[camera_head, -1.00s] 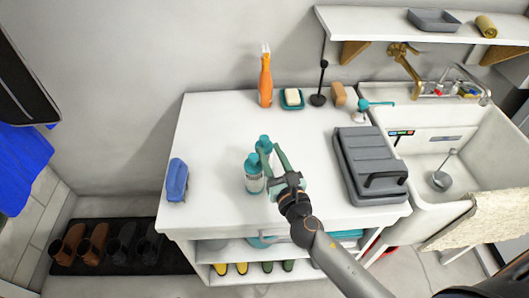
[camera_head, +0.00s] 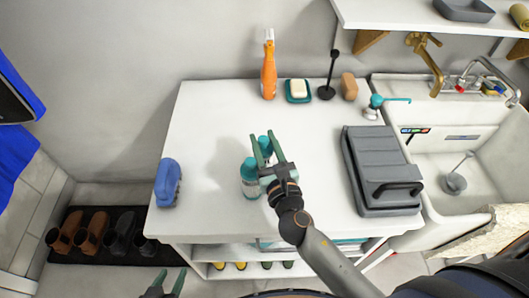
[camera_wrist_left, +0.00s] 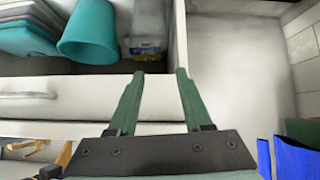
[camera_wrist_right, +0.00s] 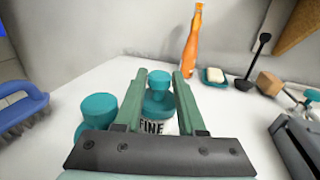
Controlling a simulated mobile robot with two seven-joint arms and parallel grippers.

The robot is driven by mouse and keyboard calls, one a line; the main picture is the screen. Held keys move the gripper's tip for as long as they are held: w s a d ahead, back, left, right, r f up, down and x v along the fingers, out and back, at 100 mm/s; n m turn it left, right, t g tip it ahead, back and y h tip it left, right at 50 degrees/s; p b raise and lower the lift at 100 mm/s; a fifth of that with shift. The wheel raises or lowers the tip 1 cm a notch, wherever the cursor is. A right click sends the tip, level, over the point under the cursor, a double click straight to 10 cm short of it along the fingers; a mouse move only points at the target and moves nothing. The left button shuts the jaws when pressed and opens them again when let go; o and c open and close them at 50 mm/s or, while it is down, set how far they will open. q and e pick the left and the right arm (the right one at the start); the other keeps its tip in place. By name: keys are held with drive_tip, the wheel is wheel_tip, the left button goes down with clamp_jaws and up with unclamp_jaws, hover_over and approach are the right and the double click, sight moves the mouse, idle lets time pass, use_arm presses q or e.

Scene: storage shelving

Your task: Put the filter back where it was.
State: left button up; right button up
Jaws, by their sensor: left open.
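Two white canisters with teal caps stand upright close together on the white counter. The nearer-left one (camera_head: 250,180) shows its teal cap in the right wrist view (camera_wrist_right: 98,108). The other (camera_head: 264,144) carries the word FINE in the right wrist view (camera_wrist_right: 155,127). I cannot tell which is the filter meant. My right gripper (camera_head: 265,145) is open, its fingers on either side of the FINE canister's cap, with gaps showing. My left gripper (camera_head: 172,275) is open and empty, low in front of the counter; its wrist view (camera_wrist_left: 160,75) shows it facing the lower shelf.
A blue brush (camera_head: 168,184) lies at the counter's left edge. A grey toolbox (camera_head: 382,165) stands at right, beside the sink (camera_head: 440,160). An orange spray bottle (camera_head: 268,70) and soap dish (camera_head: 299,92) stand at the back. A teal bucket (camera_wrist_left: 88,30) is on the lower shelf.

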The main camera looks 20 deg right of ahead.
drive_tip(key=shift+s, duration=0.1)
drive_tip(key=shift+c, duration=0.4)
clamp_jaws()
idle(0.8)
